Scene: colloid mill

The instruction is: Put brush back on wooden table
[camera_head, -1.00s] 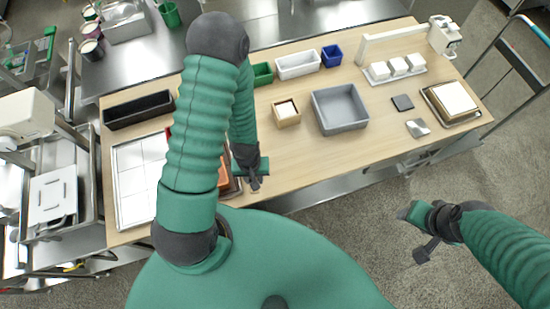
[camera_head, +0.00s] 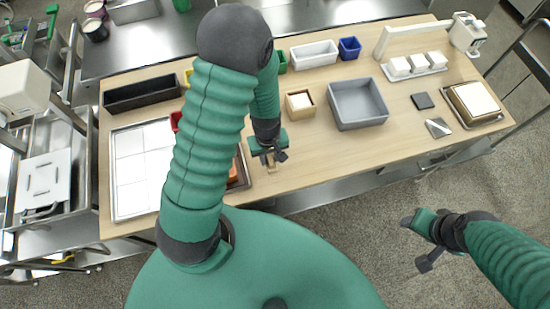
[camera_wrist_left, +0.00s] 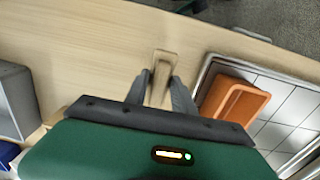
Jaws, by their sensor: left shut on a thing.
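The brush (camera_wrist_left: 162,66), a small pale wooden piece, sits between the fingers of my left gripper (camera_wrist_left: 158,84) in the left wrist view. In the head view my left gripper (camera_head: 270,156) is over the front part of the wooden table (camera_head: 310,160), right of the brown tray, with the brush only partly showing below it. The gripper is shut on the brush. I cannot tell whether the brush touches the tabletop. My right gripper (camera_head: 426,243) is away from the table at the lower right, over the floor; its fingers appear apart and empty.
A grey bin (camera_head: 358,104) and a small wooden box (camera_head: 299,104) stand behind and right of the left gripper. A white-tiled tray (camera_head: 128,190) lies left. The table's front middle is clear.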

